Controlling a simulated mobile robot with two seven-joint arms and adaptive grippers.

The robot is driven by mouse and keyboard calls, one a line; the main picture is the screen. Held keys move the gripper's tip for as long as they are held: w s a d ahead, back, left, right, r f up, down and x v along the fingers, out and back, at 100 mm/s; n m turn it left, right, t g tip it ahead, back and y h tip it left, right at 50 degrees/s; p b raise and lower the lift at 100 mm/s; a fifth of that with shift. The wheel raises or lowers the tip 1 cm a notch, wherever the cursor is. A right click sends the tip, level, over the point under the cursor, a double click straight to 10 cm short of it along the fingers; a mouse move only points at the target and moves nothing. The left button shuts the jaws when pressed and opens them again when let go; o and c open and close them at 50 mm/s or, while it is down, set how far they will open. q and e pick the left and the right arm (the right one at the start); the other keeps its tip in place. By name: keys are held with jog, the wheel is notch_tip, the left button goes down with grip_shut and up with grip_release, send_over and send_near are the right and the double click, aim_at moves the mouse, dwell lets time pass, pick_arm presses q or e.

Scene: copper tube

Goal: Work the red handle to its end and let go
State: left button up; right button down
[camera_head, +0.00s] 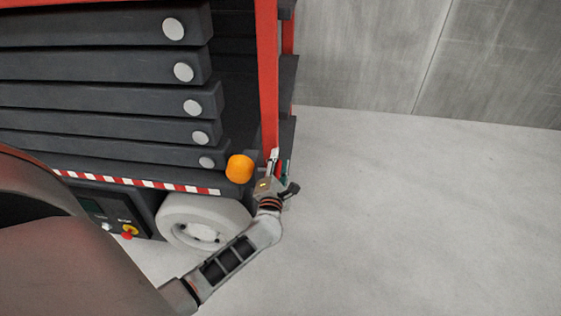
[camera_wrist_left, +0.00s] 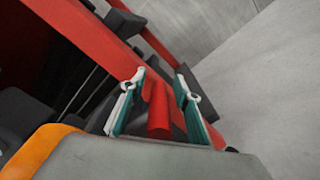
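The red handle (camera_wrist_left: 158,112) shows in the left wrist view as a short red cylinder in front of the red frame of a machine. My left gripper (camera_head: 277,163) is at the lower end of the machine's red upright post in the head view. In the left wrist view my left gripper (camera_wrist_left: 160,92) is open, with one teal-and-grey finger on each side of the red handle and a gap to each. In the head view the handle is too small and covered to make out clearly. My right gripper is in neither view.
The machine has stacked dark beams (camera_head: 105,97), a red post (camera_head: 268,70), an orange lamp (camera_head: 239,168) close beside my left gripper, and a white wheel (camera_head: 190,222). The concrete floor (camera_head: 420,220) to the right is clear, up to a grey wall (camera_head: 400,50).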

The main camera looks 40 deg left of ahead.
pick_arm(q)
grip_shut()
jog(key=shift+w+d, duration=0.5)
jog(key=shift+d, duration=0.3)
jog(key=shift+w+d, duration=0.5)
jog(key=shift+d, duration=0.25)
grip_release()
jog(key=shift+d, duration=0.1)
jog(key=v, duration=0.7)
jog(key=shift+s, duration=0.2)
jog(key=shift+d, duration=0.1)
